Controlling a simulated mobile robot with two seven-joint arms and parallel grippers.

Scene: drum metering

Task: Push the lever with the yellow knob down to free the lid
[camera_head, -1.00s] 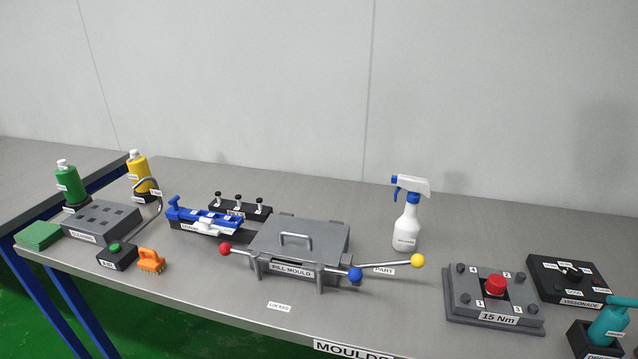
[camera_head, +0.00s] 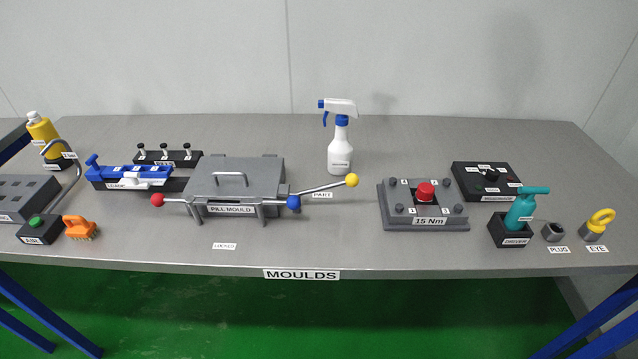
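The yellow knob (camera_head: 352,180) sits at the end of a thin metal lever (camera_head: 325,187) on the right side of the pill mould. The lever slopes up to the right from near a blue knob (camera_head: 293,203). The grey lid (camera_head: 236,180) with its handle lies flat and closed on the pill mould (camera_head: 232,209). A red knob (camera_head: 157,200) ends another lever on the left side. A "LOCKED" label (camera_head: 224,246) lies on the table in front. Neither of my grippers shows in the head view.
A white spray bottle (camera_head: 340,145) stands behind the yellow knob. A grey "15 Nm" block (camera_head: 452,220) with a red button is to the right. A blue-topped fixture (camera_head: 130,174) stands to the left. The table (camera_head: 340,235) is clear in front of the lever.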

